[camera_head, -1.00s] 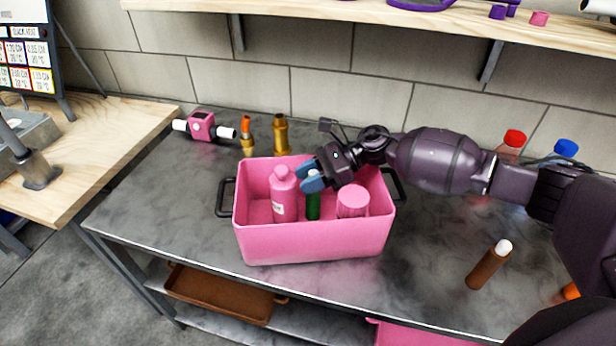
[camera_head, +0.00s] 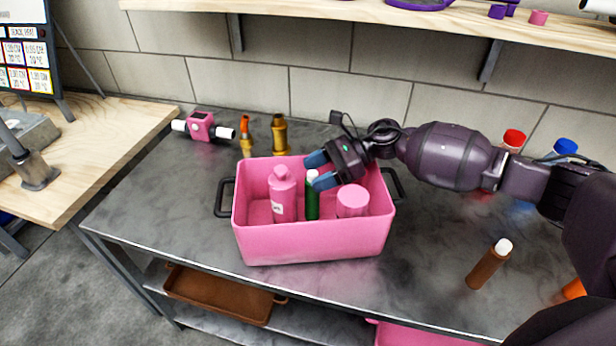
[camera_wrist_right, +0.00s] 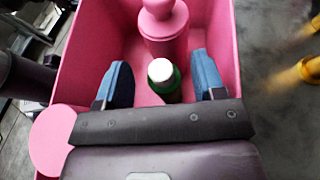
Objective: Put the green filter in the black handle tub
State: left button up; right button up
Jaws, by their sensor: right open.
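The green filter (camera_head: 312,198), a green cylinder with a white cap, stands upright in the pink tub (camera_head: 315,240) with black handles (camera_head: 222,198). It stands between a pink bottle (camera_head: 283,196) and a pink round container (camera_head: 352,201). My right gripper (camera_head: 319,170) is over the tub with its blue fingers spread. In the right wrist view the green filter (camera_wrist_right: 164,80) shows between the two fingers (camera_wrist_right: 166,84), with a gap on each side. Its lower part is hidden by the tub's front wall in the head view. My left gripper is not in view.
Red-capped (camera_head: 513,140) and blue-capped (camera_head: 564,150) bottles stand behind my right arm. Brass fittings (camera_head: 280,136) and a pink device (camera_head: 201,127) are behind the tub. A wooden shelf (camera_head: 400,18) runs above.

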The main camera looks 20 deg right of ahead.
pick_arm(q)
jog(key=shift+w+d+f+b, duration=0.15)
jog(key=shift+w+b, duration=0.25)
jog(key=shift+b, duration=0.05)
pick_arm(e)
jog(key=v, duration=0.9)
jog(key=shift+d, duration=0.25)
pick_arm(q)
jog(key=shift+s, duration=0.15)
